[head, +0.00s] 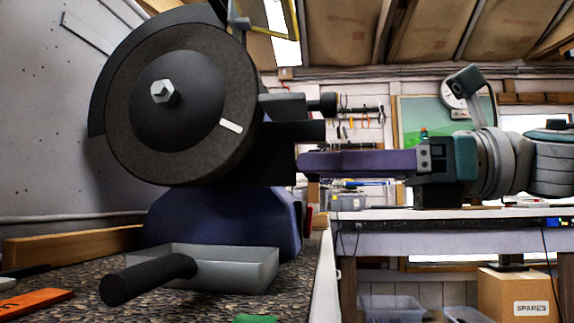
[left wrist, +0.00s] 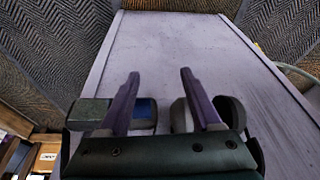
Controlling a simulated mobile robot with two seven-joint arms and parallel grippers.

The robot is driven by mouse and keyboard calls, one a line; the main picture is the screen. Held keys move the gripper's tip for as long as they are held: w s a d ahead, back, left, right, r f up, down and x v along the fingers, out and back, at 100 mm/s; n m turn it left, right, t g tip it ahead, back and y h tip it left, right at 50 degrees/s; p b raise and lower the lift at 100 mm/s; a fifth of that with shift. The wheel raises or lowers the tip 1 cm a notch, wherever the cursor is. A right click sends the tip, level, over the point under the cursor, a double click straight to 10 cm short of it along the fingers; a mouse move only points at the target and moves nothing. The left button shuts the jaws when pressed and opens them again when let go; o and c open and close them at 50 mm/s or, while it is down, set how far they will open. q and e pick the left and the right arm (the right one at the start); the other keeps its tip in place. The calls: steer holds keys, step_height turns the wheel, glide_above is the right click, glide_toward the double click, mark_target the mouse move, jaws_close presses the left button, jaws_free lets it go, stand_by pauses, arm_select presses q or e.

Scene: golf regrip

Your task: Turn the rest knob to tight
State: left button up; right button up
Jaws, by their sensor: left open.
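A bench grinder (head: 222,215) with a dark wheel (head: 180,104) stands at the left of the head view. A black-ended knob (head: 328,103) on a grey stem sticks out to the right of the wheel and looks like the rest knob. A black block (head: 292,135) sits just below it. My right gripper (head: 304,163) points left, with its purple fingertips just below the block. Its fingers overlap side-on, so their gap is hidden, and contact is unclear. My left gripper (left wrist: 158,80) is open and empty over a pale surface in the left wrist view.
A grey tray (head: 240,268) and a black cylindrical handle (head: 150,280) are at the grinder's front. An orange strip (head: 36,302) lies at left. A white-topped bench (head: 450,214) stands behind my right arm, with a SPARES box (head: 515,295) below.

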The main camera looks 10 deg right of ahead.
jaws_close()
stand_by(0.3)
stand_by(0.3)
steer(key=m+p, duration=0.3)
steer(key=shift+r, duration=0.15)
steer(key=m+p, duration=0.2)
steer(key=m, duration=0.1)
steer(key=shift+m+p, duration=0.3)
steer(key=shift+m, duration=0.1)
stand_by(0.4)
jaws_free()
